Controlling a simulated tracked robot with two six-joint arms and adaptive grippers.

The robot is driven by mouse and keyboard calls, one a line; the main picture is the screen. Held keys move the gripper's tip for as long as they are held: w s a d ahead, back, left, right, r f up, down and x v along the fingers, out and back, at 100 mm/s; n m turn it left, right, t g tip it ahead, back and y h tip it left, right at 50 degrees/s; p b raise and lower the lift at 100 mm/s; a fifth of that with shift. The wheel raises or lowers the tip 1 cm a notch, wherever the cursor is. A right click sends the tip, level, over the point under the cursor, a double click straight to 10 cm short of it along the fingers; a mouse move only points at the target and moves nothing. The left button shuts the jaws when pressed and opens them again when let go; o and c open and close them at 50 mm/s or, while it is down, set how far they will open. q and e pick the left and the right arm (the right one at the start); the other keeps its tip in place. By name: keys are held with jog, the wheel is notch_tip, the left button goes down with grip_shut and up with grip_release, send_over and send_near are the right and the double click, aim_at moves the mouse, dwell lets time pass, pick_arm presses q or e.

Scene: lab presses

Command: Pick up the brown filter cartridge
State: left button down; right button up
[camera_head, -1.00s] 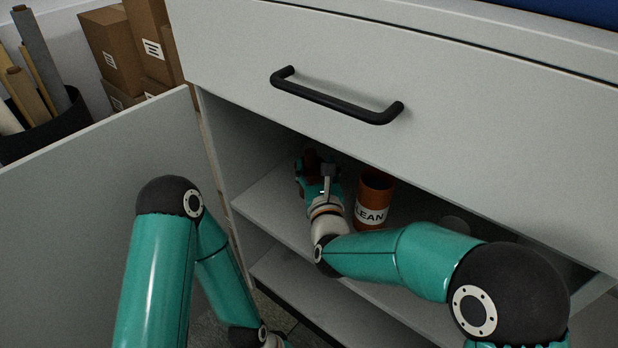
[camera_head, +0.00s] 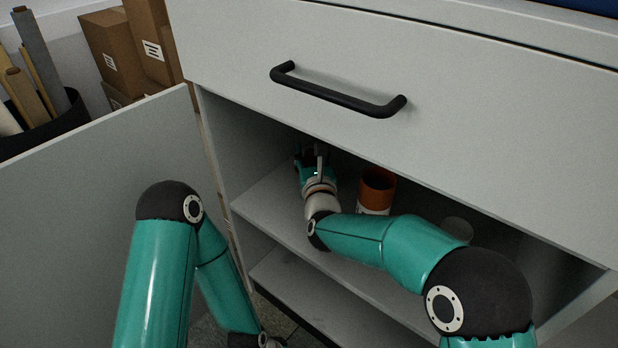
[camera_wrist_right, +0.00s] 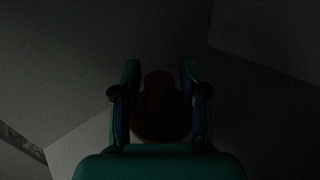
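The brown filter cartridge (camera_wrist_right: 160,118) shows dark and dim in the right wrist view, between the two fingers of my right gripper (camera_wrist_right: 160,85). The fingers stand apart on either side of it, with gaps that look open; contact is hard to judge in the dark. In the head view my right gripper (camera_head: 311,156) reaches into the cabinet over the upper shelf, left of an orange-brown can. The cartridge is hidden there behind the gripper. My left arm comes in at the lower left of the head view, and its gripper is outside the picture.
The orange-brown can (camera_head: 376,190) with a white label stands on the shelf (camera_head: 268,203) right of my right gripper. A pale round object (camera_head: 458,228) is farther right. The drawer front with a black handle (camera_head: 338,97) overhangs the opening. The open door (camera_head: 80,220) is at left.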

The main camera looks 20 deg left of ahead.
grip_shut()
jog(key=shift+r, duration=0.1)
